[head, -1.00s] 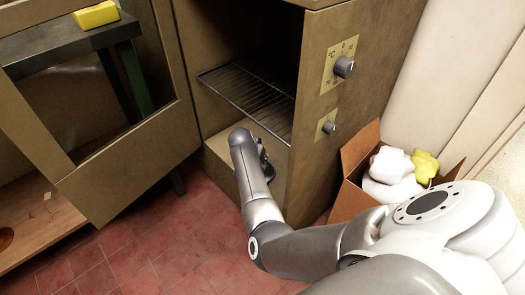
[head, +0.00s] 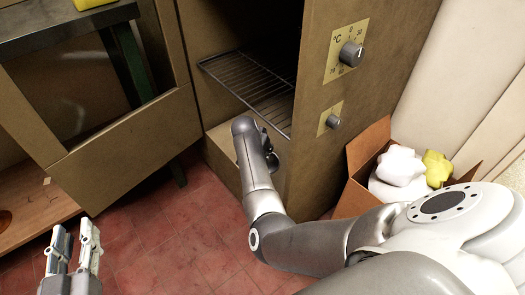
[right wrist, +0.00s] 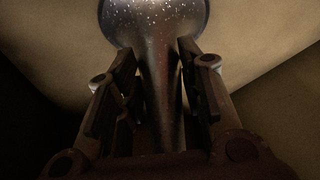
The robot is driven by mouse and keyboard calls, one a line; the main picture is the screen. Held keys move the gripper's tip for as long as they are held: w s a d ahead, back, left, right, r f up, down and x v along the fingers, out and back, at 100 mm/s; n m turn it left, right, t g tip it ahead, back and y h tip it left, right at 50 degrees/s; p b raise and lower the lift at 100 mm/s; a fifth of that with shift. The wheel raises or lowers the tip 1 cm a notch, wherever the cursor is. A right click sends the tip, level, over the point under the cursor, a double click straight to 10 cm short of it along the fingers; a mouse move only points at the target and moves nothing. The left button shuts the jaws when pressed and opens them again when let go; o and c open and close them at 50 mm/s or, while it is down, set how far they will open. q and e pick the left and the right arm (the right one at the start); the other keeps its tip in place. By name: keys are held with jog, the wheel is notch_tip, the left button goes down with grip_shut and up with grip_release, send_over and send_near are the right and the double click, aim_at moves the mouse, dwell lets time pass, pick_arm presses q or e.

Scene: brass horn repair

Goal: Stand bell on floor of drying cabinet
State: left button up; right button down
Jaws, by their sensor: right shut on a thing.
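The drying cabinet (head: 302,165) stands open, with its wire rack (head: 255,88) above its pale floor (head: 222,135). My right arm reaches into the opening below the rack; its gripper (head: 268,148) is mostly hidden behind my wrist. In the right wrist view my right gripper (right wrist: 157,60) is shut on the stem of the bell (right wrist: 155,28), a dark metal flare with white specks. The wide end points away from the gripper, against a beige surface; I cannot tell whether it touches. My left gripper (head: 75,247) is open and empty, at the lower left above the tiles.
The cabinet's windowed door (head: 130,150) is swung open to the left. A cardboard box (head: 358,165) with white and yellow cloths stands right of the cabinet. A dark bench (head: 70,30) is behind the door. Red floor tiles in front are clear.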

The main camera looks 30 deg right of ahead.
pick_arm(q)
jog(key=shift+r, duration=0.1)
pick_arm(e)
jog(key=shift+f, duration=0.1)
jog(key=c, duration=1)
grip_release()
pick_arm(q)
jog(key=shift+r, duration=0.1)
pick_arm(e)
jog(key=shift+o, duration=0.2)
pick_arm(q)
jog(key=shift+f, duration=0.2)
